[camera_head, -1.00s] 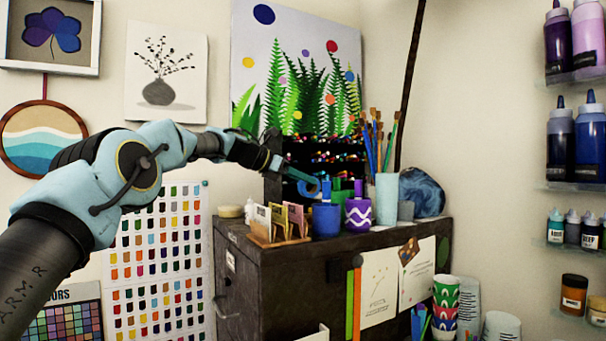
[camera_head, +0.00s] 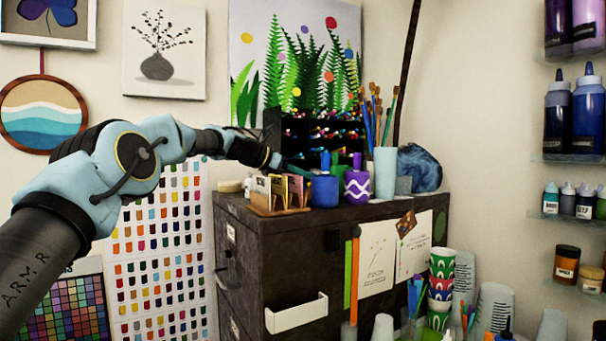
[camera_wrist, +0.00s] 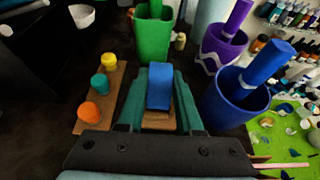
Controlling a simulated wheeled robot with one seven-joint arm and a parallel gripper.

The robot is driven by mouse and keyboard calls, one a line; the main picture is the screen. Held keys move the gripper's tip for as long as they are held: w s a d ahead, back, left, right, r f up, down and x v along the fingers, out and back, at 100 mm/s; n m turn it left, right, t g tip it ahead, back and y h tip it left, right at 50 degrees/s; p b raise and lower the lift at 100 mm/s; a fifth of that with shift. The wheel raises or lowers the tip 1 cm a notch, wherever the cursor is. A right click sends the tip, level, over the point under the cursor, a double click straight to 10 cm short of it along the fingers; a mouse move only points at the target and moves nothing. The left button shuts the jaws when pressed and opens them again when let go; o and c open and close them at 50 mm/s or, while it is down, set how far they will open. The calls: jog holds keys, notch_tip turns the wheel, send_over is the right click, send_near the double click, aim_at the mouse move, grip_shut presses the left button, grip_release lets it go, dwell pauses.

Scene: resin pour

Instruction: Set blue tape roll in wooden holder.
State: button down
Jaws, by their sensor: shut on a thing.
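My gripper (camera_wrist: 160,72) has its two teal fingers shut on the blue tape roll (camera_wrist: 160,88), which the wrist view shows edge-on between them. A brown wooden piece (camera_wrist: 158,118), apparently the holder, shows directly below the near end of the roll. I cannot tell whether the roll rests in it or is just above it.
A green cup (camera_wrist: 153,40), purple cup (camera_wrist: 222,45) and blue cup (camera_wrist: 235,103) stand close ahead and right. A wooden strip (camera_wrist: 115,88) with orange, teal and yellow pieces lies left. The dark cabinet (camera_head: 300,255) carries card holders (camera_head: 280,195) near its front edge.

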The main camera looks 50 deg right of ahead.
grip_release()
jog(key=shift+r+p, duration=1.6)
jog(key=shift+p, duration=0.2)
jog(key=shift+r, duration=2.45)
